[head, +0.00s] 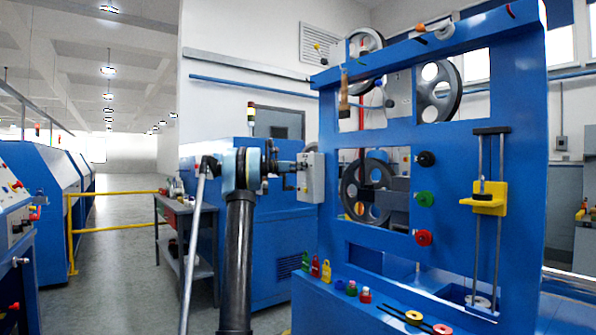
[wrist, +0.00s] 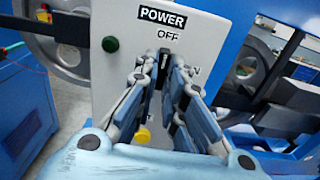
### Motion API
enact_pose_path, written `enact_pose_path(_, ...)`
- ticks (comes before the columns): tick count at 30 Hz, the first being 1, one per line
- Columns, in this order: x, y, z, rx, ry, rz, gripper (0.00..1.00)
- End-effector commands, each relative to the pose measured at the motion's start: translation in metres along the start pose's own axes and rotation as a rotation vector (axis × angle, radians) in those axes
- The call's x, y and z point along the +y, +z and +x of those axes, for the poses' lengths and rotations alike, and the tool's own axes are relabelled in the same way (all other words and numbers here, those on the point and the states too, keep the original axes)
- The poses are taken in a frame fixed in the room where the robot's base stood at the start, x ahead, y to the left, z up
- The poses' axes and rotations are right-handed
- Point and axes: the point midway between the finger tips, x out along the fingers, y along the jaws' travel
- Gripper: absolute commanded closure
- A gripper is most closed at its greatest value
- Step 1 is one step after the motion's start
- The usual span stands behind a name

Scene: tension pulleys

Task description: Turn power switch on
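The grey power box (wrist: 215,30) fills the middle of the wrist view, with a POWER label and the word OFF below it. It also shows in the head view (head: 311,178), on the left edge of the blue machine frame. A small dark switch lever (wrist: 164,66) stands just under OFF. My gripper (wrist: 163,76) is at the box face, its two fingers apart on either side of the lever; firm contact is not clear. In the head view my gripper (head: 290,167) reaches the box from the left. The panel below the lever is partly hidden by the fingers.
A green button (wrist: 110,44) is left of the lever, and a yellow knob (wrist: 141,134) is below left. The blue frame (head: 440,75) with pulleys stands to the right. A grey cart (head: 175,225) and yellow railing (head: 110,193) are left; the aisle floor is clear.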

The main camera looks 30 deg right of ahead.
Motion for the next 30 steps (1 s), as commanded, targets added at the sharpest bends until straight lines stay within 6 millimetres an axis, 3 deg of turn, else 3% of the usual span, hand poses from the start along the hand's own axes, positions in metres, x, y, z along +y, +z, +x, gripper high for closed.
enact_pose_path(14,0.0023,0.0004,-0.001,-0.001,0.004,0.124,1.0)
enact_pose_path(30,0.0037,0.0008,-0.0013,0.0,0.005,0.611,1.0)
